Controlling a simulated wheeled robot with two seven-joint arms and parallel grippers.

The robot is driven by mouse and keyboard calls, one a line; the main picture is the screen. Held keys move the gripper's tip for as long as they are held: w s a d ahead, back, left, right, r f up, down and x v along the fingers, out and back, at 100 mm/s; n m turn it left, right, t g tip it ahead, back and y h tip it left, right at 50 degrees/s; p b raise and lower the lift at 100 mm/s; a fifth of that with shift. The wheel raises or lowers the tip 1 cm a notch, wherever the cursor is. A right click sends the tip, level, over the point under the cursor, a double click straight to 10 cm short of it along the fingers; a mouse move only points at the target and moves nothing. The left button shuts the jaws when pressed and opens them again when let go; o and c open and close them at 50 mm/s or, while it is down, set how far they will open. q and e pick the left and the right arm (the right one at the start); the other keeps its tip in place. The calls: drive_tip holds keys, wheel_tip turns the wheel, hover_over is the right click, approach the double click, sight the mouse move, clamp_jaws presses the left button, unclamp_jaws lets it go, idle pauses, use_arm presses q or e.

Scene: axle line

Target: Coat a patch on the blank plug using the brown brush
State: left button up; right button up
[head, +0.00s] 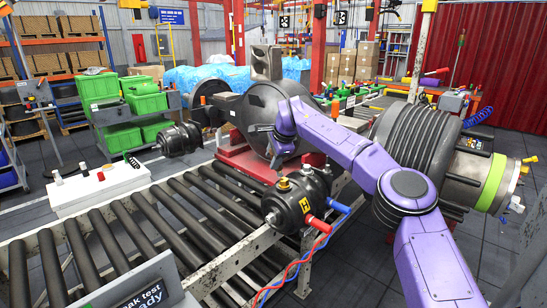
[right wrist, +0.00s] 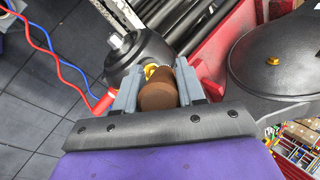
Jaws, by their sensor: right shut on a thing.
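My right gripper (head: 277,158) hangs from the purple arm above a black canister-like housing (head: 292,207). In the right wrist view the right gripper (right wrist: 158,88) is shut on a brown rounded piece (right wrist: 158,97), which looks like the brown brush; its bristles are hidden. A yellow brass plug (head: 283,184) stands on top of the housing, and it looks like the blank plug. In the right wrist view yellow metal (right wrist: 151,71) shows just beyond the brown piece; I cannot tell whether they touch. My left gripper is not in view.
A large black axle housing (head: 262,110) sits on a red stand behind the gripper. Red (head: 318,225) and blue (head: 337,207) hose fittings stick out of the small housing. A roller conveyor (head: 150,235) runs at left, with a white box (head: 98,188) beside it.

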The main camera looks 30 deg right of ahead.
drive_tip(key=shift+s+f+b, duration=0.1)
drive_tip(key=shift+b, duration=0.2)
drive_tip(key=p, duration=0.3)
drive_tip(key=shift+s+r, duration=0.2)
drive_tip(key=shift+r, duration=0.1)
drive_tip(key=shift+w+f+p, duration=0.2)
drive_tip(key=shift+w+p, duration=0.05)
drive_tip(key=shift+p, duration=0.15)
drive_tip(key=shift+f, duration=0.1)
